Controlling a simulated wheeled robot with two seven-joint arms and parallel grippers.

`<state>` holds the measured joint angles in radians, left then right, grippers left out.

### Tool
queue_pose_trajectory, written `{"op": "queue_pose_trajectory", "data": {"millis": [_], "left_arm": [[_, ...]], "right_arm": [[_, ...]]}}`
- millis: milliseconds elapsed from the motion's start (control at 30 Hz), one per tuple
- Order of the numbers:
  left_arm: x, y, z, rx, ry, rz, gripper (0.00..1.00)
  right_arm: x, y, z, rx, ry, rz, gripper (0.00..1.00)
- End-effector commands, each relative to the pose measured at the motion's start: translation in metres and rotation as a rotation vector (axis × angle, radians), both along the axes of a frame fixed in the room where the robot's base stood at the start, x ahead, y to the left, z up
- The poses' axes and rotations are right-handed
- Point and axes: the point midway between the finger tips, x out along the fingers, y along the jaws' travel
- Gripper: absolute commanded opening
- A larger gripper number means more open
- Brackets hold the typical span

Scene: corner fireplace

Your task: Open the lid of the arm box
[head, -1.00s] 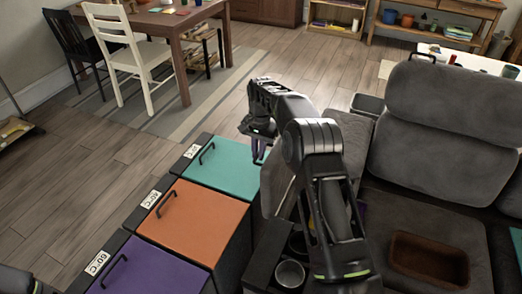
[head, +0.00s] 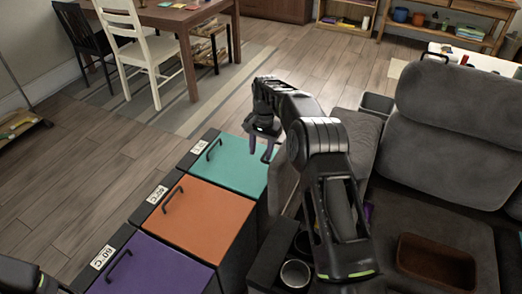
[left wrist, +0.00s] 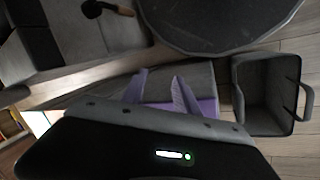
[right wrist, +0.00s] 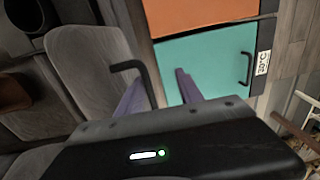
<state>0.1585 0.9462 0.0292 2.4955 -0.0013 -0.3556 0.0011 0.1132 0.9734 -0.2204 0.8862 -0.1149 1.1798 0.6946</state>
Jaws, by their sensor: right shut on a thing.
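The arm box's grey padded lid (right wrist: 85,70) fills the left of the right wrist view, with a black bar handle (right wrist: 128,66) at its edge. In the head view, part of the lid (head: 286,182) shows beside the teal chest lid, and my right arm hides much of it. How far the lid is tilted is hard to tell. My left gripper (left wrist: 160,88) is open, with no held object visible between its fingers.
Chests with teal (head: 232,165), orange (head: 205,220) and purple (head: 160,268) lids stand to the left. A grey sofa (head: 445,130) bears a brown tray (head: 432,262). A metal cup (head: 295,274) stands beside my right arm. Wooden floor (head: 100,175) is free farther left.

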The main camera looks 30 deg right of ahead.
Motion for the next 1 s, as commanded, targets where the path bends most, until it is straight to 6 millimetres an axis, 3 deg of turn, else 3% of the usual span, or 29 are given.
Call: {"op": "queue_pose_trajectory", "data": {"millis": [300,500,1000], "left_arm": [[0.0,0.0,-0.005,0.0,0.0,0.0,0.36],[0.0,0.0,-0.006,0.0,-0.001,0.0,0.36],[0.0,0.0,-0.006,0.0,-0.001,0.0,0.36]], "right_arm": [[0.003,0.002,0.052,0.004,-0.017,0.004,0.33],[0.0,-0.001,0.075,0.002,-0.01,0.004,0.33],[-0.002,-0.003,0.077,-0.001,-0.006,0.002,0.33]]}}
